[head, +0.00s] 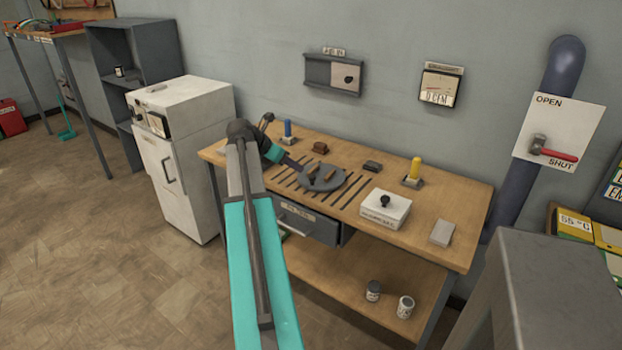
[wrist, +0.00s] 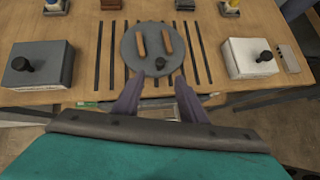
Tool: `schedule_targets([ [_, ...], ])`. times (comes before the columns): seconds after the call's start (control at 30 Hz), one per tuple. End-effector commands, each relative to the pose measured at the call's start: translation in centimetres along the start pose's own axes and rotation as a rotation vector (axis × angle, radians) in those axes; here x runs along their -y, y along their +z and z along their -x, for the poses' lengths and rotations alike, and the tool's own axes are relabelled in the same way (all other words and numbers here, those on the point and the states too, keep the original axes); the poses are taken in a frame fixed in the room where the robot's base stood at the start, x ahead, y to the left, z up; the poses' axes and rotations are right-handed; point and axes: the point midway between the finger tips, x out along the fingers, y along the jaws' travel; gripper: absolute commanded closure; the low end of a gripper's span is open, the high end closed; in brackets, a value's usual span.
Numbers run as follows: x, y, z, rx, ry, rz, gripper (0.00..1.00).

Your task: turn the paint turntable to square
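The paint turntable (head: 336,184) is a round grey disc on the wooden workbench, and it also shows in the wrist view (wrist: 152,73). Two brown bars (wrist: 141,44) lie side by side on it, slightly slanted against the dark table stripes. A small dark knob (wrist: 160,63) stands near the disc's near edge. My gripper (wrist: 158,84) is open and empty, its two purple fingers apart, just short of the knob and roughly lined up with it. In the head view my gripper (head: 298,166) is at the disc's left side, partly hidden by my arm.
Dark stripes (head: 354,190) run beside the disc. A white box with a black knob (head: 385,210) stands to the right; a grey box with a dark knob (wrist: 39,66) stands left in the wrist view. Blue (head: 288,130) and yellow (head: 415,168) bottles stand along the back.

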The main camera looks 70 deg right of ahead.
Motion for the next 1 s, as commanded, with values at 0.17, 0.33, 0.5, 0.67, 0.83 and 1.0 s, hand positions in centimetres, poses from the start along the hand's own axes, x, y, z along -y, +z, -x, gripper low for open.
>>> schedule_targets([
  [0.17, 0.0, 0.1, -1.1, -0.001, -0.001, -0.001, 0.62],
  [0.33, 0.0, 0.0, -3.1, -0.001, -0.001, -0.001, 0.62],
  [0.5, 0.0, 0.0, -5.6, -0.002, -0.002, -0.001, 0.62],
  [0.67, 0.0, 0.1, -7.9, -0.002, -0.002, -0.001, 0.62],
  [0.83, 0.0, 0.1, -10.3, -0.002, -0.002, -0.001, 0.62],
  [1.0, 0.0, 0.1, -12.3, -0.001, -0.002, -0.002, 0.62],
])
